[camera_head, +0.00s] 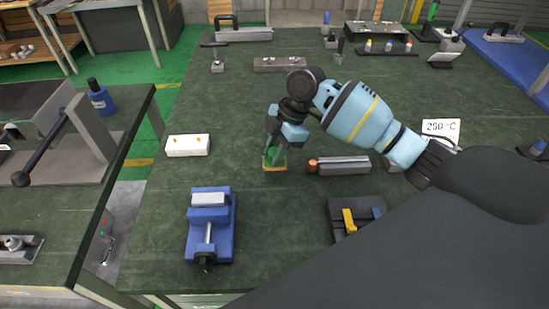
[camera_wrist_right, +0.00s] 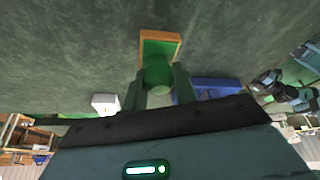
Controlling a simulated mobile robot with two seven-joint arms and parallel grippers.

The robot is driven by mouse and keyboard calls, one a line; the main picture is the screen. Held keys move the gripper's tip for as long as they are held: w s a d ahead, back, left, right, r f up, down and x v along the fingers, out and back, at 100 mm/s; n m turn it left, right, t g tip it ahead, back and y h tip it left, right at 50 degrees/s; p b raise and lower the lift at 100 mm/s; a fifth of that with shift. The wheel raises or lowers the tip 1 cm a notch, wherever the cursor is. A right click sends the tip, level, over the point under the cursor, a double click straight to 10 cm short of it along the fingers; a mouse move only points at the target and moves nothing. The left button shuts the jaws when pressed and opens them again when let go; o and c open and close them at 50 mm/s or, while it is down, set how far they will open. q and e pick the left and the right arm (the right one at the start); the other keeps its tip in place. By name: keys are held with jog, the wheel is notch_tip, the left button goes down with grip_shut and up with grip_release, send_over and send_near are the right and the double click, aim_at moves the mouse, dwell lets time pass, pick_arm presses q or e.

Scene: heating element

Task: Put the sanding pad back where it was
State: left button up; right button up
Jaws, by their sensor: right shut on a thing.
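The sanding pad (camera_head: 274,163) has a green body and an orange-tan base. My right gripper (camera_head: 277,150) is shut on it, over the dark green table (camera_head: 290,230) near its middle. In the right wrist view the pad (camera_wrist_right: 160,50) sits between the two fingers of my right gripper (camera_wrist_right: 158,85), with its green knob between the fingertips. I cannot tell whether the pad's base touches the table. My left gripper is not in view.
A white block (camera_head: 187,145) lies left of the pad, and a blue vise (camera_head: 210,225) stands front left. A grey bar with an orange end (camera_head: 340,165) lies just right. A black holder with a yellow part (camera_head: 352,216) is front right. Open table lies between them.

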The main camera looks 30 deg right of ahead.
jog(key=shift+w+d+f, duration=0.1)
jog(key=shift+w+d, duration=0.1)
jog(key=shift+w, duration=0.15)
jog(key=shift+f, duration=1.7)
jog(key=shift+s+f, duration=0.1)
jog(key=o, duration=0.9)
jog(key=shift+o, duration=0.2)
jog(key=v, duration=1.2)
